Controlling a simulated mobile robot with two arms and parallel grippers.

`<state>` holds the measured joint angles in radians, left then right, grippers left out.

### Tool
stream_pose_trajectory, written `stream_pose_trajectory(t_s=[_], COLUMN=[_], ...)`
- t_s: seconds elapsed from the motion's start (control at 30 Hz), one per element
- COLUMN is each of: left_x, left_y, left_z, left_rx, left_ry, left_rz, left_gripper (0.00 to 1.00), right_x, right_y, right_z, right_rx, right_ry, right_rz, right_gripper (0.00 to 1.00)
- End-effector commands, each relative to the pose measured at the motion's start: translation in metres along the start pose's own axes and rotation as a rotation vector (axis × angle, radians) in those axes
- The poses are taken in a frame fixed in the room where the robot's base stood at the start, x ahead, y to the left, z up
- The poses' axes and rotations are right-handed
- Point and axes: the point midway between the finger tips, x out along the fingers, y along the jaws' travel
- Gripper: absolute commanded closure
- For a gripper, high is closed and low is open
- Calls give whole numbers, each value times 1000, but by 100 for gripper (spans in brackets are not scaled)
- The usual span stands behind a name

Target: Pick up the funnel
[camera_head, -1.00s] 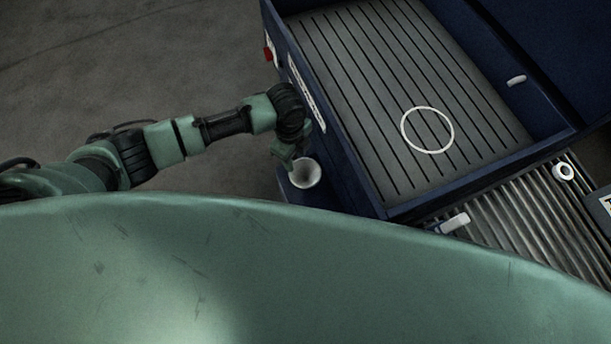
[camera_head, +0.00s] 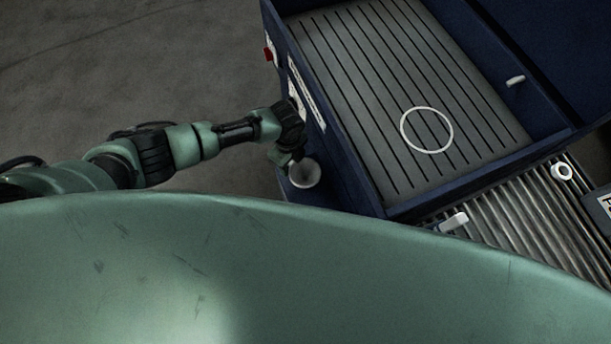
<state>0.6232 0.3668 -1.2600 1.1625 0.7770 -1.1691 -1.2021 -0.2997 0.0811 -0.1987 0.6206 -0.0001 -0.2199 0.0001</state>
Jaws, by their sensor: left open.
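The funnel (camera_head: 305,173) is a grey-white cone with its wide mouth facing up. It stands on a small dark blue ledge at the left side of the blue tray unit. My left gripper (camera_head: 286,158) is open at the funnel's upper left, close to its rim. I cannot tell whether the fingers touch it, and the fingertips are small and dark. The lower part of the funnel is hidden. My right gripper is not in view.
The blue-walled tray (camera_head: 340,160) with a ribbed grey floor holds a thin white ring (camera_head: 403,130). A ribbed metal surface (camera_head: 520,215) with a small white ring (camera_head: 562,171) and a white block (camera_head: 453,222) lies in front. Bare floor (camera_head: 120,60) is at left.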

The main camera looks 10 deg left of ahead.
Motion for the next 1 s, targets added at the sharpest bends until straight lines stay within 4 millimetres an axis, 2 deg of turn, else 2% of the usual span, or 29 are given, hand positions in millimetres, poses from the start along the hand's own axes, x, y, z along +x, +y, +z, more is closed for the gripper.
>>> stream_pose_trajectory(t_s=[0.03, 0.1, 0.2, 1.0], left_x=[0, 0, 0, -1], left_y=[0, 0, 0, 0], left_z=[0, 0, 0, 0], left_rx=[0, -1, -1, -1], left_ry=[0, 0, 0, 0], left_rz=[0, 0, 0, 0], left_gripper=[58, 78, 100, 100], right_x=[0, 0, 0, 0], right_y=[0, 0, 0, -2], right_z=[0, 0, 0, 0], right_rx=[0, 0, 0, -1], right_ry=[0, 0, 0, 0], right_rz=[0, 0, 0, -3], right_gripper=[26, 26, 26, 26])
